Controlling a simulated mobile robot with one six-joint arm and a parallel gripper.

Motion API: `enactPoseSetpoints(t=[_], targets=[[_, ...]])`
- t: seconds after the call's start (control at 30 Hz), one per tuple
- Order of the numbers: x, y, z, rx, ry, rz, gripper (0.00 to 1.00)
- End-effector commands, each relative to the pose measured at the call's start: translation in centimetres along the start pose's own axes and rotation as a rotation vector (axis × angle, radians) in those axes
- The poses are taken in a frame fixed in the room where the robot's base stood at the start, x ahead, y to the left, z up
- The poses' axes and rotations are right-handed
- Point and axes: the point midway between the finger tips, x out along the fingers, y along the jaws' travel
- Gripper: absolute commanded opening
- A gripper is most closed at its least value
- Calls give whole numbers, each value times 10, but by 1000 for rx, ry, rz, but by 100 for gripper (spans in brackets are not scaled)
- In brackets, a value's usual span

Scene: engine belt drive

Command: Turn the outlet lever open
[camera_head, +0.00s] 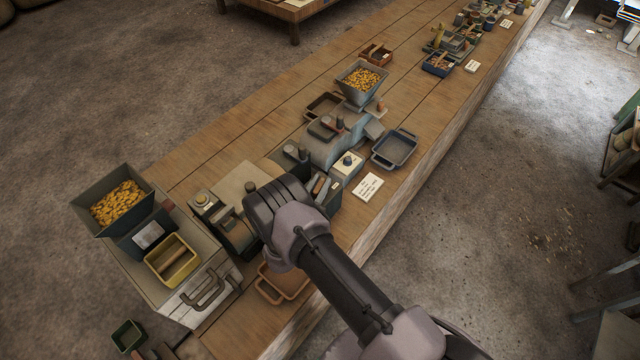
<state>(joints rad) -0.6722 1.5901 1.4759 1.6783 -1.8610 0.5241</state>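My arm reaches in from the lower right, and its dark wrist (275,205) is over the middle machine on the bench. My gripper's fingers are hidden below the wrist or cannot be told from the dark machine parts (236,238) beside it. I cannot make out the outlet lever for certain; my arm covers part of this machine. A blue-grey machine (325,150) with a hopper (362,82) of yellow pieces stands beyond, with a short upright knob on it. A larger hopper (112,212) of yellow pieces stands at the left.
A long wooden bench (425,85) runs from lower left to upper right. A yellow tray (171,260) is at the left, an orange-brown tray (284,281) below my wrist, and a blue-grey tray (395,150) to the right. A white card (367,187) lies near the bench edge.

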Motion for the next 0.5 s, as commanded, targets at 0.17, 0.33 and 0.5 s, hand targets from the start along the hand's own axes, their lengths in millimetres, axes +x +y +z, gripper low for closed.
enactPoseSetpoints(t=[0.17,0.33,0.5], targets=[[0,0,0,0,0,0,40],[0,0,0,0,0,0,40],[-17,-1,0,-1,-2,-3,40]])
